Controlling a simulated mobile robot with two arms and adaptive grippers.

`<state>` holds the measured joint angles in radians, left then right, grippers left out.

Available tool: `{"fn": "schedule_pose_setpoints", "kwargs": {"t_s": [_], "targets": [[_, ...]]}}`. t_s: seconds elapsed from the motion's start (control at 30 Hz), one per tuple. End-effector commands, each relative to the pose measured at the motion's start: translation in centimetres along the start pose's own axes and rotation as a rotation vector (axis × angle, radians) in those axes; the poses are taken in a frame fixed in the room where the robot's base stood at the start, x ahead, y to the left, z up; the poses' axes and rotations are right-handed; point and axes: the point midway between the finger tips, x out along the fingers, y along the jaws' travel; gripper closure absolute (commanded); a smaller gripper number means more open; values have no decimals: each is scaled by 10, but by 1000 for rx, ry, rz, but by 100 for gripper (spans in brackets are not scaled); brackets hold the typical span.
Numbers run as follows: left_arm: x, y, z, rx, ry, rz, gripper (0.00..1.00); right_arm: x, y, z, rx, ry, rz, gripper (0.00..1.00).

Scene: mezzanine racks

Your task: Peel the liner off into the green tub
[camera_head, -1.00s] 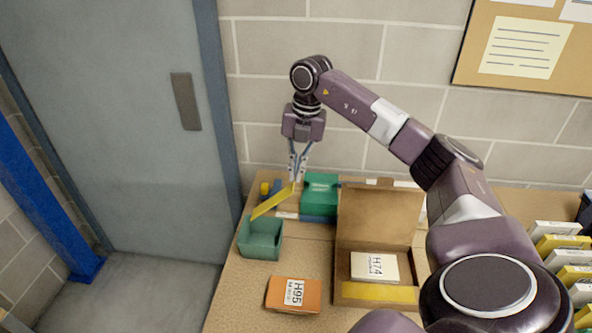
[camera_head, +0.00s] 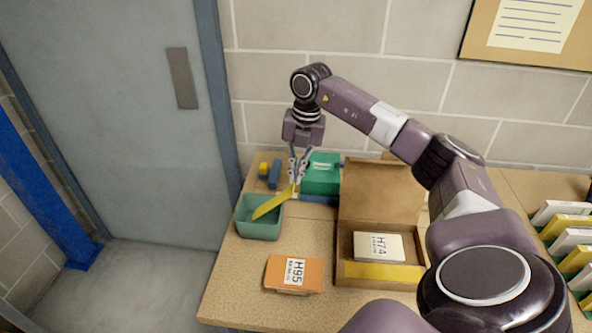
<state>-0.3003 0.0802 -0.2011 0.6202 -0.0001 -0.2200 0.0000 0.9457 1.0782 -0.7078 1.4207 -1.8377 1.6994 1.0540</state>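The green tub (camera_head: 258,231) stands open on the left end of the table. A yellow strip, which looks like the liner (camera_head: 272,206), hangs slanted from my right gripper (camera_head: 295,184). Its lower left end is over the tub's opening and seems to dip inside the rim. The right gripper is shut on the strip's upper end, to the right of the tub and above the table. An open cardboard box (camera_head: 345,273) has its flap raised, a yellow strip along its front edge and a white H74 pack (camera_head: 378,246) inside. My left gripper is not in view.
An orange H95 box (camera_head: 293,273) lies in front of the tub. A green box (camera_head: 321,174) and small blue and yellow items (camera_head: 275,173) stand behind it. A rack of upright packs (camera_head: 568,235) is at the right. Wall and door close off the back.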

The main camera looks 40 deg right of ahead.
Motion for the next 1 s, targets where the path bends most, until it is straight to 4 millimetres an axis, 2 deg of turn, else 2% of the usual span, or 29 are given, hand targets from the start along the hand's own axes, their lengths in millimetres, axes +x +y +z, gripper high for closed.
{"fn": "schedule_pose_setpoints", "kwargs": {"t_s": [0.13,0.43,0.63,1.0], "targets": [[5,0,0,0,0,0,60,9,-1,0,0,0,0,100],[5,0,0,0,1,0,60,10,-2,0,0,0,0,100],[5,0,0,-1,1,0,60,10,-1,0,0,0,0,77],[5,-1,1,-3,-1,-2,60,5,-1,1,0,-2,2,75]]}}
